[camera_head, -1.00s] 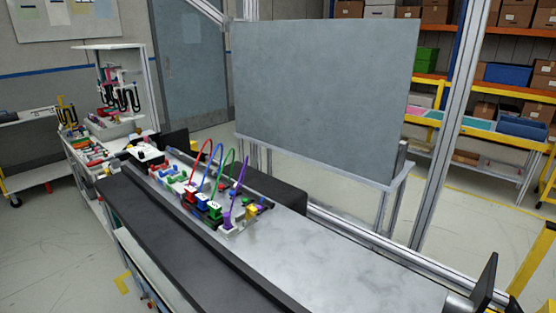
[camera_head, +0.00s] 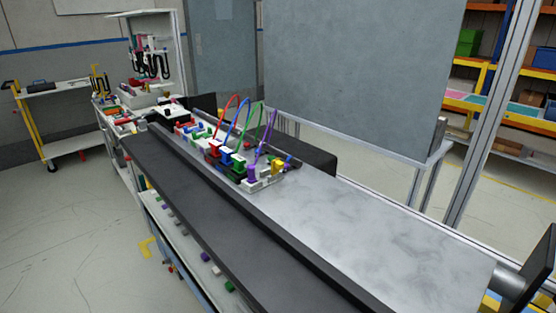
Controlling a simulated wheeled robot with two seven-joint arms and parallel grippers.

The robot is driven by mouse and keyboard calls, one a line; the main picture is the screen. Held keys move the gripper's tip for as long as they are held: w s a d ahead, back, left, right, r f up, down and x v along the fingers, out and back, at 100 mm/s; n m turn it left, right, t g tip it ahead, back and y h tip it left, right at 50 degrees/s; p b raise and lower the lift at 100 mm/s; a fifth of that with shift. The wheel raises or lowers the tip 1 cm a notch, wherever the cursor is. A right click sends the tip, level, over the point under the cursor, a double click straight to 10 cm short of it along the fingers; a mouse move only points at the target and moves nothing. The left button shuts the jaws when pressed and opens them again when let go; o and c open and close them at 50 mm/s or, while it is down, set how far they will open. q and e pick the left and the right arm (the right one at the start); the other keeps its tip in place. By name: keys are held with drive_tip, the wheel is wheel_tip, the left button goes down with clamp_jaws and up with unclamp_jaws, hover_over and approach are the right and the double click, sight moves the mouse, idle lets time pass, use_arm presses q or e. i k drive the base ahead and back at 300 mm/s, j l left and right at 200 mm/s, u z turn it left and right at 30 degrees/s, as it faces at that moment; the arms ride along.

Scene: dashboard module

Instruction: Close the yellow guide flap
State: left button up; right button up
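The dashboard module (camera_head: 232,158) sits on the far part of the metal bench, with red, blue, green and purple cables arching over its colored blocks. A small yellow piece (camera_head: 278,166) shows at its right end. I cannot tell whether it is the yellow guide flap, or whether a flap there is open or shut. Neither of my grippers is in view.
The near part of the metal bench (camera_head: 365,235) is bare. A dark strip (camera_head: 200,205) runs along its left side, above a shelf with small colored blocks. A large grey panel (camera_head: 360,70) stands behind. A white cart (camera_head: 55,118) is at far left. Open floor lies left.

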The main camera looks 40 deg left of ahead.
sight(277, 165)
drive_tip(key=u, duration=1.4)
